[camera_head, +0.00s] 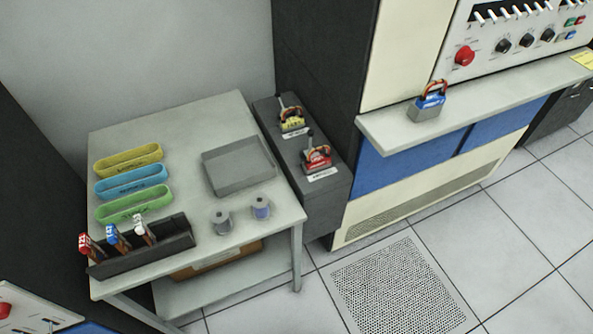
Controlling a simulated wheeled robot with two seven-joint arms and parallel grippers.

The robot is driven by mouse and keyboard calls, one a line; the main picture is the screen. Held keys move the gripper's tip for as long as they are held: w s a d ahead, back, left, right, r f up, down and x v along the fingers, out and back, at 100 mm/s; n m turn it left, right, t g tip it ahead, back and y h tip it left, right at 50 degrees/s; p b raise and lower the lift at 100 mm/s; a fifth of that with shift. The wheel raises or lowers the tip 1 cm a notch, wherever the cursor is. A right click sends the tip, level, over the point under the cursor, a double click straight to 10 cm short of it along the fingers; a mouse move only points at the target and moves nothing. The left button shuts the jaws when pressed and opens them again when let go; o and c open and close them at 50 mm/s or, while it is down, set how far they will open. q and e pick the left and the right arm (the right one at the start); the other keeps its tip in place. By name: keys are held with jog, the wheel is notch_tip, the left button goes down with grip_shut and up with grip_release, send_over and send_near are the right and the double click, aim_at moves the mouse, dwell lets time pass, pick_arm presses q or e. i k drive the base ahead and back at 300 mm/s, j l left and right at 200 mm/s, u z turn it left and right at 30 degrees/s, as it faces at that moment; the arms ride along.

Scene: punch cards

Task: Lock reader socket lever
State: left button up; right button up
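Two plug-like units with levers sit on the dark grey narrow box beside the table: a yellow one (292,121) at the back and a red one (317,162) nearer. Each has an orange-brown loop handle, and a thin dark lever stands up at its back left. White labels lie in front of both; their print is too small to read, so I cannot tell which is the reader socket. A similar blue unit (430,101) with an orange handle sits on the console ledge. Neither of my grippers is in view.
The console ledge (385,130) juts out at right. Tiled floor in front is clear, with a perforated tile (395,290).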

aim_at(277, 94)
jog(key=i+j+z, duration=0.15)
jog(key=z, duration=0.25)
jog(key=i+j+z, duration=0.2)
jog(key=z, duration=0.2)
